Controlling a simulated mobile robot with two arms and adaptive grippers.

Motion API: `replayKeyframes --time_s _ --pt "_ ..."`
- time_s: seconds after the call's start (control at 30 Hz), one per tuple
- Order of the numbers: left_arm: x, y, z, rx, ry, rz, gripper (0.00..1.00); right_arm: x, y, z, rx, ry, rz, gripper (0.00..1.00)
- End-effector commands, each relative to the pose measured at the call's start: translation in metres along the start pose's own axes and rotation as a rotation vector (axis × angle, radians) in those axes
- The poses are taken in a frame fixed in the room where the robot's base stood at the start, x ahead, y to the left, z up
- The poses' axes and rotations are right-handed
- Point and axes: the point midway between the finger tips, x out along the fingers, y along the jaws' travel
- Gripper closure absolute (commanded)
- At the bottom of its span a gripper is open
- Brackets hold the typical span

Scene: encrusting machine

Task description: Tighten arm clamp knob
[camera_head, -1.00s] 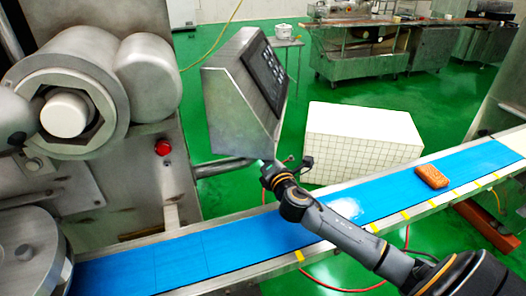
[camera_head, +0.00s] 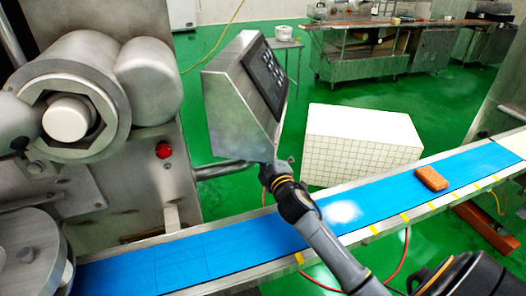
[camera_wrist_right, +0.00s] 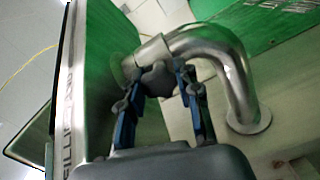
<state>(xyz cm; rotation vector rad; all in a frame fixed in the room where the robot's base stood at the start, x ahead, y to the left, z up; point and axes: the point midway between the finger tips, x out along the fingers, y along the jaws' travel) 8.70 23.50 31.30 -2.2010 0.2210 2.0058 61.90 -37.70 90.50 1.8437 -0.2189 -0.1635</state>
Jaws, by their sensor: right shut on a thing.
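The arm clamp knob (camera_wrist_right: 158,80) is small and dark grey in the right wrist view. It sits at the joint of the bent steel arm tube (camera_wrist_right: 228,75), next to the back of the control panel box. My right gripper (camera_wrist_right: 160,85) has its two blue-padded fingers on either side of the knob, shut on it. In the head view, my right gripper (camera_head: 272,170) is at the lower edge of the grey control panel (camera_head: 232,100), where the steel tube (camera_head: 222,171) meets it. The knob is hidden there. My left gripper is not in view.
A blue conveyor belt (camera_head: 225,246) runs under my right arm, with an orange-brown block (camera_head: 432,179) on it. The machine body with a red button (camera_head: 164,150) stands at left. A white gridded box (camera_head: 362,145) is behind the belt.

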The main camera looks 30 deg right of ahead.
Motion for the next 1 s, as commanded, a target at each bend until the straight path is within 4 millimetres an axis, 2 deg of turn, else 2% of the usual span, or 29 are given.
replayKeyframes --time_s 0.7,1.0 --pt "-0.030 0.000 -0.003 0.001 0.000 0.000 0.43 0.000 0.001 0.000 0.680 -0.004 -0.002 0.99" --pt "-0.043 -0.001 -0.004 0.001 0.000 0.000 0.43 0.000 0.001 0.000 0.916 -0.004 -0.002 0.99"
